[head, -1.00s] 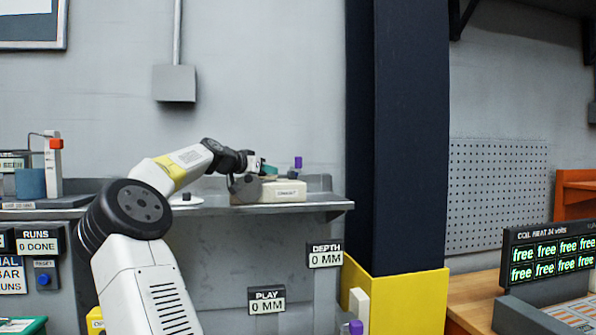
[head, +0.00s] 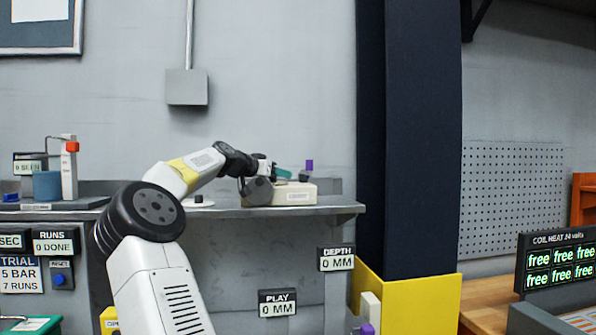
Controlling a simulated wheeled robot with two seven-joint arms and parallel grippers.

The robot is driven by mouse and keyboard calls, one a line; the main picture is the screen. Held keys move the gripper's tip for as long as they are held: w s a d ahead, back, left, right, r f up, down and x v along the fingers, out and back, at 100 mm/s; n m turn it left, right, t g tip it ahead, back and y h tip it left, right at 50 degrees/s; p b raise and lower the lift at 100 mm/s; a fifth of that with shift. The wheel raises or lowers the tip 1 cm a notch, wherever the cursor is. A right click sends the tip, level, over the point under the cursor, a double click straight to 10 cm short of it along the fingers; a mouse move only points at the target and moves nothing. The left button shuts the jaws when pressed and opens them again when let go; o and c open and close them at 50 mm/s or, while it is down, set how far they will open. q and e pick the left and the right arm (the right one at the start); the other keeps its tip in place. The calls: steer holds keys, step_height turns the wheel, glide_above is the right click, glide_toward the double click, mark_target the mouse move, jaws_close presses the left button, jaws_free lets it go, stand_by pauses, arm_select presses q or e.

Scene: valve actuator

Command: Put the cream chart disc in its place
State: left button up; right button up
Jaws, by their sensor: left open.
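My left gripper (head: 275,172) is open over the back shelf, at the left end of a cream labelled box (head: 292,194). A small teal piece (head: 284,173) shows at its fingertips; I cannot tell whether it lies between them or behind. A dark grey rounded part (head: 257,191) is just below the gripper, in front of the box's left end. A flat pale disc (head: 198,204) with a dark knob lies on the shelf left of the gripper, partly behind my arm; I cannot tell whether it is the cream chart disc. My right gripper is not in view.
The grey shelf (head: 335,207) ends beside a dark column (head: 420,140) with a yellow base. A blue container (head: 47,185) and a white upright (head: 69,170) stand at the left.

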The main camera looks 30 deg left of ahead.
arm_select(q)
steer(key=v, duration=1.2)
steer(key=shift+r, duration=0.2)
